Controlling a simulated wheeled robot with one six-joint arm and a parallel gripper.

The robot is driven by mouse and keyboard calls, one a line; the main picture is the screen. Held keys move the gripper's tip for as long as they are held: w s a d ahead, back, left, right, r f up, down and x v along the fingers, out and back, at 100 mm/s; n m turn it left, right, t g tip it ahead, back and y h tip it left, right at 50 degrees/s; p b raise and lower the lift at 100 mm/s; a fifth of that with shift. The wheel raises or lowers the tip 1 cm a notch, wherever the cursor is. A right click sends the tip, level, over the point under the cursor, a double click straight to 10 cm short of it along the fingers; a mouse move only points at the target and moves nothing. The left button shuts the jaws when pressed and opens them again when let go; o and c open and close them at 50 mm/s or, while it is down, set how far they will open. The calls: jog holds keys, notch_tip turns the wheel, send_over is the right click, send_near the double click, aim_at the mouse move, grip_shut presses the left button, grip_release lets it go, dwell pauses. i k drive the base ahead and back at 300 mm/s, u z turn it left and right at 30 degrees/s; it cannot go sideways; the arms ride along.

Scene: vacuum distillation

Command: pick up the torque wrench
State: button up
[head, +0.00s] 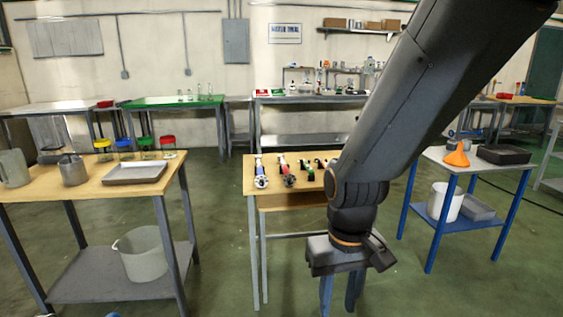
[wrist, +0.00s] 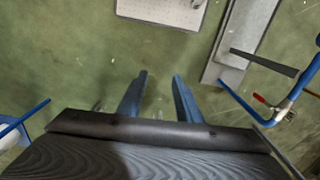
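I cannot make out for certain which thing is the torque wrench. A row of several small tools, among them a blue one (head: 260,171) and a red one (head: 286,171), lies on the small wooden table (head: 250,187) in the middle of the head view. My arm hides that table's right part. My gripper (head: 338,300) points down in front of the table. In the wrist view my gripper (wrist: 160,77) has its two bluish fingers apart with only green floor between them. It is open and empty.
A wooden bench (head: 85,187) with jars and a tray stands left. A blue-legged table (head: 435,156) with an orange funnel (head: 457,156) stands right. In the wrist view, a perforated panel (wrist: 140,10) and a grey shelf (wrist: 243,35) lie beyond the fingers.

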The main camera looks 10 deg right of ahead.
aim_at(286, 170)
jog(key=u, duration=0.3)
jog(key=i, duration=1.4)
jog(key=z, duration=0.75)
jog(key=i, duration=0.9)
jog(key=z, duration=0.1)
